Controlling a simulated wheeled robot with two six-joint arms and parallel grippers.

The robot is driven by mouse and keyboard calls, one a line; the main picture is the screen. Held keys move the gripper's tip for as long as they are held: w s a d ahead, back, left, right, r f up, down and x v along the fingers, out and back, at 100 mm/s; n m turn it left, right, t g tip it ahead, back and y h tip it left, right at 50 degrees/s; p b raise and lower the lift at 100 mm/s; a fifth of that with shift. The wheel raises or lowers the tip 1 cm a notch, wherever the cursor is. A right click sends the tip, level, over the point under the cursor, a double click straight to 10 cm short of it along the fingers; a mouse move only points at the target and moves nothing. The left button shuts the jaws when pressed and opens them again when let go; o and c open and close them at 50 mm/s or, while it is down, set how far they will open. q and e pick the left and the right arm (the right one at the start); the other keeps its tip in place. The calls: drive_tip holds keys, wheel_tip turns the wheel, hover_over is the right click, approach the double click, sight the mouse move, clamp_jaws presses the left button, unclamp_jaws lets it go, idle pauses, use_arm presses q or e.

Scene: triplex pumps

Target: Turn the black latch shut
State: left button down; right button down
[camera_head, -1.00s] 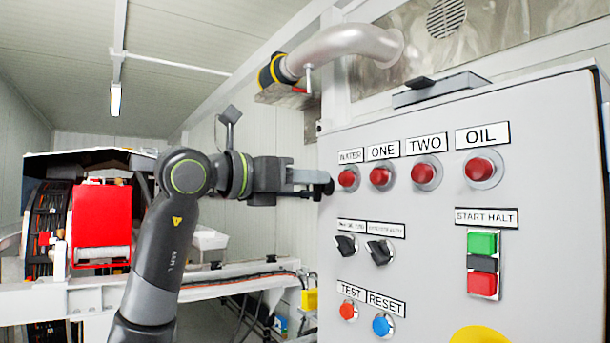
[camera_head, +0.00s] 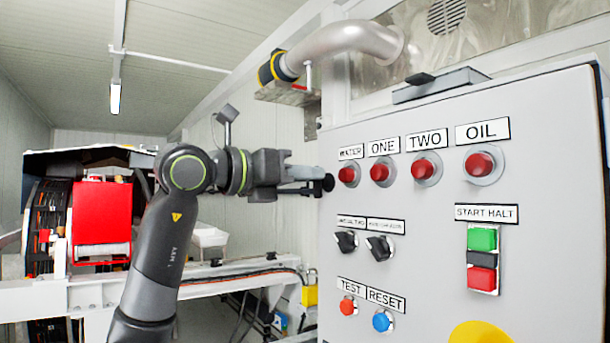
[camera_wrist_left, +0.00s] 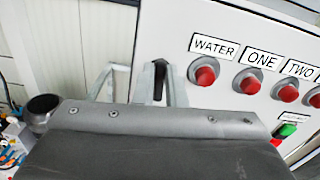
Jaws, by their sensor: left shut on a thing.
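The black latch (camera_head: 328,182) is at the left edge of the grey control panel (camera_head: 420,270), left of the red WATER lamp. My left gripper (camera_head: 312,187) reaches it from the left, and its fingertips meet the latch. In the left wrist view the latch (camera_wrist_left: 159,79) stands roughly upright between the two pale fingers of my left gripper (camera_wrist_left: 161,84), which is shut on it. The gripper body hides the lower part of that view. My right gripper is not in view.
Red lamps (camera_head: 425,169), two black selector knobs (camera_head: 379,247) and START HALT buttons (camera_head: 483,260) are on the panel face, right of my gripper. A metal pipe (camera_head: 350,42) runs above. Red equipment (camera_head: 102,218) stands at the left behind my arm.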

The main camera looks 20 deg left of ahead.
use_arm(q)
drive_tip(key=shift+w+a+f+n+b, duration=0.15)
drive_tip(key=shift+n+b, duration=0.45)
drive_tip(key=shift+n, duration=2.2)
drive_tip(key=shift+w+a+f+n+b, duration=0.1)
drive_tip(key=shift+a+f+n+b, duration=0.35)
drive_tip(key=shift+n, duration=2.35)
drive_tip(key=shift+w+d+f+n+b, duration=0.1)
drive_tip(key=shift+n+b, duration=0.65)
drive_tip(key=shift+n, duration=2.05)
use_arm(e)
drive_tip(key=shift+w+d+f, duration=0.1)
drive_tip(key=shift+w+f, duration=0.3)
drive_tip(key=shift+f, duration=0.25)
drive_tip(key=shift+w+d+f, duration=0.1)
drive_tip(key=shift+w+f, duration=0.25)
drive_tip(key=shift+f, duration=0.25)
use_arm(q)
drive_tip(key=c, duration=1.5)
unclamp_jaws()
